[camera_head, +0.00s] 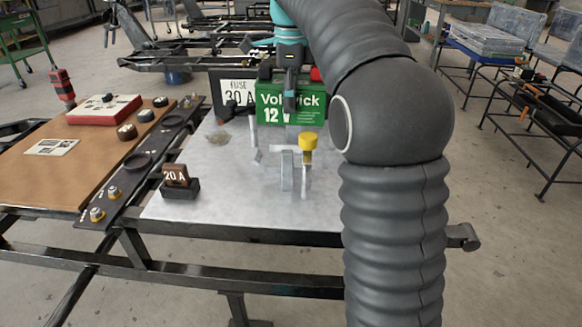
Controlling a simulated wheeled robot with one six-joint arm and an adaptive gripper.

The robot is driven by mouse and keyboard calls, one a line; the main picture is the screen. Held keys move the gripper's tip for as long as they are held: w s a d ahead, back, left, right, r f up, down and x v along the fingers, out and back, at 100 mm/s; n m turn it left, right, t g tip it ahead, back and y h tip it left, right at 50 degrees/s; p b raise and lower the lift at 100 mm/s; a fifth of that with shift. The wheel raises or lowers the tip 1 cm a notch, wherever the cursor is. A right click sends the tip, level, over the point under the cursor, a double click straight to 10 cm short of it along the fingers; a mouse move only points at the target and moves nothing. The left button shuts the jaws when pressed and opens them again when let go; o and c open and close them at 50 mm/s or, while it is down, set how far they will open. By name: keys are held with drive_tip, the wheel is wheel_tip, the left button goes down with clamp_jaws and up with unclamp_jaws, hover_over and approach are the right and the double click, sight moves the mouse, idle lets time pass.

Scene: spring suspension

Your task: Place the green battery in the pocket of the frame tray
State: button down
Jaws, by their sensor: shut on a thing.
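The green battery (272,107), marked "Voltwick 12 V", stands upright toward the back of the grey metal table. My gripper (290,100) is in front of its upper middle, pointing down, and is shut on it. The fingertips partly cover the lettering. A red piece (315,74) shows at the battery's top right. I cannot tell whether the battery's underside touches the table or hangs just above it. I cannot make out a frame tray or its pocket for sure; my arm hides the right part of the table.
A yellow-capped post (308,142) stands in front. The brown board (52,178) at left holds a red box (103,109) and several knobs. Bare table lies (225,205) front centre.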

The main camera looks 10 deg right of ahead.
drive_tip(key=shift+f+b, duration=0.65)
drive_tip(key=shift+f, duration=0.6)
drive_tip(key=shift+f+b, duration=0.95)
drive_tip(key=shift+f, duration=3.5)
drive_tip(key=shift+f, duration=0.1)
drive_tip(key=shift+c, duration=0.8)
unclamp_jaws()
drive_tip(key=shift+f, duration=0.15)
wheel_tip(320, 180, up, 12)
drive_tip(key=p, duration=0.3)
